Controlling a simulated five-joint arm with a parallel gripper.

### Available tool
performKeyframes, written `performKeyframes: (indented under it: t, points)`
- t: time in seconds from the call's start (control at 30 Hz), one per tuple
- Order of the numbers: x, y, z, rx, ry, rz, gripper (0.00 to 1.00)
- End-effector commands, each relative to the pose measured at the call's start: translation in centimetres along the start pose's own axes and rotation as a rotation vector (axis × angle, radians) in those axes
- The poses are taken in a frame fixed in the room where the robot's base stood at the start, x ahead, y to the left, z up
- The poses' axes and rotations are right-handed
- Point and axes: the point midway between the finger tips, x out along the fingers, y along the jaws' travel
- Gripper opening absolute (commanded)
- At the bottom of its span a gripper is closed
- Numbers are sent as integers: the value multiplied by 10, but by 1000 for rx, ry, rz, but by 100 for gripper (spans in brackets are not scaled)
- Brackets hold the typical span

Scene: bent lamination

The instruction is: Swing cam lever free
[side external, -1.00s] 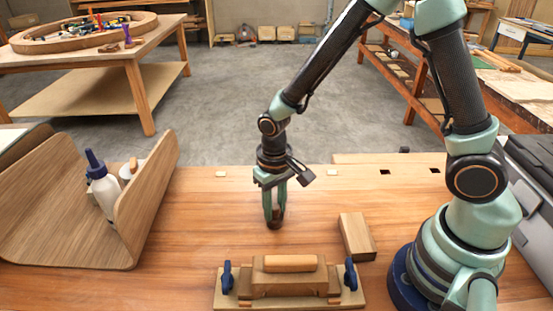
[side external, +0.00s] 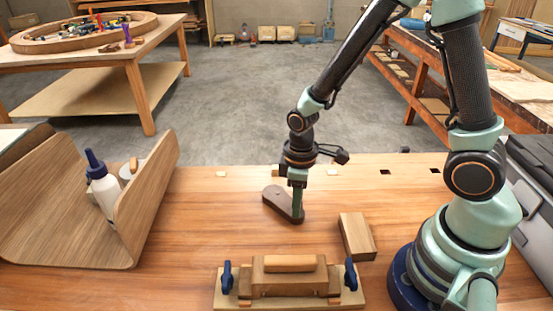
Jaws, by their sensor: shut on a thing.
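The cam lever (side external: 279,200) is a flat, dark brown bar with rounded ends, low over the bench top in the middle of the side external view. Its far end shows a small round mark, and its near end points to the lower right. My gripper (side external: 297,211) points straight down and is shut on the near right end of the lever. The fingers hide part of that end. I cannot tell how the lever is fixed to the bench.
A wooden jig (side external: 290,279) with blue knobs at both ends stands at the front. A wooden block (side external: 357,237) is to the right of the lever. A curved wooden piece (side external: 140,205) stands left, beside a glue bottle (side external: 104,190). The bench between is clear.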

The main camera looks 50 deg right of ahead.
Motion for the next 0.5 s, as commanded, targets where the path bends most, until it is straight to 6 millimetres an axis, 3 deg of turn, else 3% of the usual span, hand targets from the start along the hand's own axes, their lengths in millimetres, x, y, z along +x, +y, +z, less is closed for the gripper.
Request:
performKeyframes:
  t: [0.5]
  points:
    - [-1, 34, 20, -488, -1, -1, 0]
